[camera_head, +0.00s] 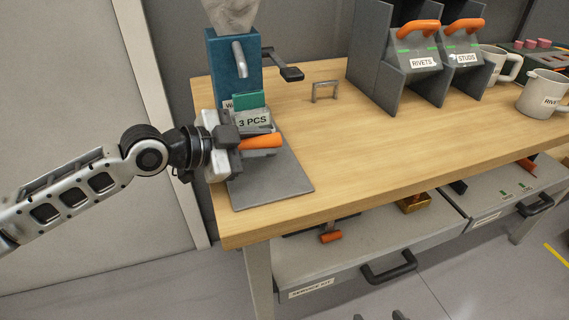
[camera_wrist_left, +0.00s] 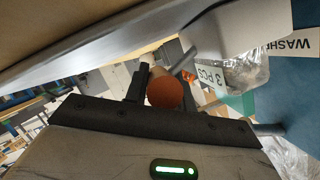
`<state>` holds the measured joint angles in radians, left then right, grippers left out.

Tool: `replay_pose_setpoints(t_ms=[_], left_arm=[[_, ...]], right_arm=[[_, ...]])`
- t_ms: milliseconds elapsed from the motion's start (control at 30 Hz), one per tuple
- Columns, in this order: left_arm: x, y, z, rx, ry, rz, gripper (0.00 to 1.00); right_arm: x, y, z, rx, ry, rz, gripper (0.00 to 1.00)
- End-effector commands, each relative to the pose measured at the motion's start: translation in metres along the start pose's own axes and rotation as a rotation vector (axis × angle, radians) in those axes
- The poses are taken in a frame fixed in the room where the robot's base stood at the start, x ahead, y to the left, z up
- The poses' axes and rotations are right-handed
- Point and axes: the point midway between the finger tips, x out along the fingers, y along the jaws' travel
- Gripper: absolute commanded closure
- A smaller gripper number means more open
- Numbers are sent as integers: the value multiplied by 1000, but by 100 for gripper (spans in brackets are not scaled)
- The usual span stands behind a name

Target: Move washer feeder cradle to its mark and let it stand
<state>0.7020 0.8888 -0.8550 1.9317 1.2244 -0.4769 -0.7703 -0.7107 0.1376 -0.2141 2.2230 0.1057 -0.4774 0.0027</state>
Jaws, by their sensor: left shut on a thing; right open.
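The washer feeder (camera_head: 229,62) is a tall blue box at the table's left end, with a clear bag on top and a partly hidden label starting "WA". Its label also shows in the left wrist view (camera_wrist_left: 292,43). The cradle (camera_head: 254,121), grey with a "3 PCS" label and an orange handle (camera_head: 262,141), is at the feeder's front, above a dark grey plate (camera_head: 275,183). My left gripper (camera_head: 240,143) is shut on the orange handle, seen end-on in the left wrist view (camera_wrist_left: 164,92). I cannot tell whether the cradle touches the plate. My right gripper (camera_head: 379,317) shows only its tips, apart, at the bottom edge.
A dark lever (camera_head: 290,73) sticks out right of the feeder, and a small metal bracket (camera_head: 325,91) stands nearby. Grey stands labelled RIVETS (camera_head: 422,62) and STUDS (camera_head: 464,58) and white mugs (camera_head: 541,93) are further right. The middle tabletop is clear. A drawer (camera_head: 370,250) is below.

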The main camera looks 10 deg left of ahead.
Motion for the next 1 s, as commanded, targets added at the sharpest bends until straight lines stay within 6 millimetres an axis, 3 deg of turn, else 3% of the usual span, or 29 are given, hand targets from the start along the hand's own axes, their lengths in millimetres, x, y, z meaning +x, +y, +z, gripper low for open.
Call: replay_pose_setpoints(t_ms=[367,400,467,500,867,1000], left_arm=[[-4,-6,7,-8,-11,-7,100],[-4,-6,7,-8,-11,-7,72],[-3,-6,7,-7,-10,-6,55],[-3,-6,6,-7,-9,-6,53],[-3,-6,5,-5,-5,-7,53],[-11,-6,6,-4,-7,-8,53]], right_arm=[[0,0,-2,-2,10,-1,41],[0,0,-2,-2,10,-1,41],[0,0,-2,-2,11,-1,41],[0,0,-3,-3,12,-1,41],[1,-1,-3,-3,14,-2,41],[2,0,-2,-3,14,-2,41]])
